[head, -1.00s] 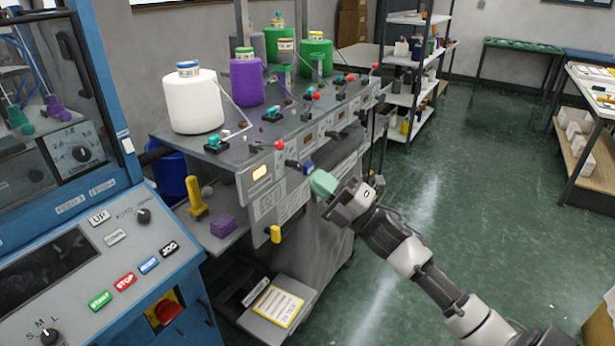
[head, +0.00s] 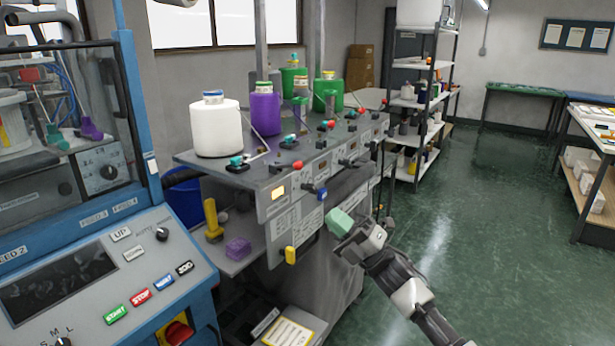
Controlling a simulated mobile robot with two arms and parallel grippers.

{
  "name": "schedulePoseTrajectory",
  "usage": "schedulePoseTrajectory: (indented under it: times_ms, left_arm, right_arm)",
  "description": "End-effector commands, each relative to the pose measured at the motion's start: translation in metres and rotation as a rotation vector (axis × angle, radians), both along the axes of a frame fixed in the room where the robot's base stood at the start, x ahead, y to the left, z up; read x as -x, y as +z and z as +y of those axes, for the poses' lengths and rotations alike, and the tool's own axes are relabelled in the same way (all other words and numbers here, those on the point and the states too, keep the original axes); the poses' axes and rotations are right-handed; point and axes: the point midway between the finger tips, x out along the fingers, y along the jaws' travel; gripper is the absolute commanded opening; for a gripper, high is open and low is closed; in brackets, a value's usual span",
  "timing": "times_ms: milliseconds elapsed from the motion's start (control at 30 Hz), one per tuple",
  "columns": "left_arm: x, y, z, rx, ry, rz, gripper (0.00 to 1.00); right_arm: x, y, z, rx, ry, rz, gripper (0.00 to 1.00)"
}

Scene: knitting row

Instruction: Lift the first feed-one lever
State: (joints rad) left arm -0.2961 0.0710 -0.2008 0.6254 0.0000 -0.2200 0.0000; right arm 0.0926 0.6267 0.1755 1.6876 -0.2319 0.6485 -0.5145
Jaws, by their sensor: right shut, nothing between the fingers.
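The grey feed stand stands in the middle, with a row of units along its front (head: 266,205). On the nearest unit, a dark lever with a blue tip (head: 321,193) sticks out to the right. A lever with a red ball (head: 298,164) sits above it. I cannot tell by label which one is the feed-one lever. My right gripper (head: 340,222), with mint-green fingers, is shut and empty. It shows just below and right of the blue tip, apart from it in the picture. My left gripper is not in view.
A white cone (head: 216,128) and a purple cone (head: 265,112) stand on top, with green ones behind. The blue machine (head: 150,285) fills the left. Open green floor (head: 480,230) lies right.

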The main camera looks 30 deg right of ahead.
Motion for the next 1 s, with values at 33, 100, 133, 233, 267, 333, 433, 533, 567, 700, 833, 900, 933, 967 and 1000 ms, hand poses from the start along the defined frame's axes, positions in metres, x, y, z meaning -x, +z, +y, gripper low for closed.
schedulePoseTrajectory:
  times_ms: [33,100,133,233,267,333,433,533,567,700,833,900,933,967,1000]
  left_arm:
    - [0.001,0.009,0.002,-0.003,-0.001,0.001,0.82]
    - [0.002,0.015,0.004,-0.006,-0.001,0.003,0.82]
    - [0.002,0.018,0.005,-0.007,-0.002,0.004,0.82]
    - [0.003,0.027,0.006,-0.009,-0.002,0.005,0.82]
    - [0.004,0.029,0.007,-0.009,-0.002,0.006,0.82]
    - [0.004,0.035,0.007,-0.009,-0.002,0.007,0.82]
    - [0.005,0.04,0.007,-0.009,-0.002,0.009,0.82]
    - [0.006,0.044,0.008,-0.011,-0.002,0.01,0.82]
    - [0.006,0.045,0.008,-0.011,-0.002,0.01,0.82]
    - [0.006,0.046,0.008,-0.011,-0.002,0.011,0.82]
    - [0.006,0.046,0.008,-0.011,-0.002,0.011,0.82]
    - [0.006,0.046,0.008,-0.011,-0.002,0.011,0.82]
    - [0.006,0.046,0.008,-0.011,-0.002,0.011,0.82]
    - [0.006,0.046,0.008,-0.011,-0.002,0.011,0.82]
    - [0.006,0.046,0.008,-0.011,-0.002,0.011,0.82]
  right_arm:
    - [-0.008,0.013,0.005,-0.001,0.002,-0.004,0.0]
    - [-0.018,0.022,0.011,-0.001,0.001,-0.003,0.0]
    - [-0.023,0.027,0.014,-0.001,0.001,-0.004,0.0]
    - [-0.038,0.04,0.023,-0.001,0.001,-0.003,0.0]
    - [-0.042,0.044,0.025,-0.002,0.001,-0.002,0.0]
    - [-0.052,0.052,0.031,0.0,0.001,-0.002,0.0]
    - [-0.065,0.058,0.023,0.0,-0.002,0.0,0.0]
    - [-0.074,0.062,0.02,-0.001,-0.001,0.0,0.0]
    - [-0.076,0.062,0.019,-0.001,-0.002,0.001,0.0]
    - [-0.082,0.064,0.017,0.0,0.0,0.001,0.0]
    - [-0.083,0.064,0.016,0.001,0.001,0.001,0.0]
    - [-0.083,0.064,0.016,0.001,0.001,0.001,0.0]
    - [-0.083,0.064,0.016,0.001,0.001,0.001,0.0]
    - [-0.082,0.063,0.016,0.001,0.001,0.001,0.0]
    - [-0.082,0.063,0.016,0.0,0.0,0.001,0.0]
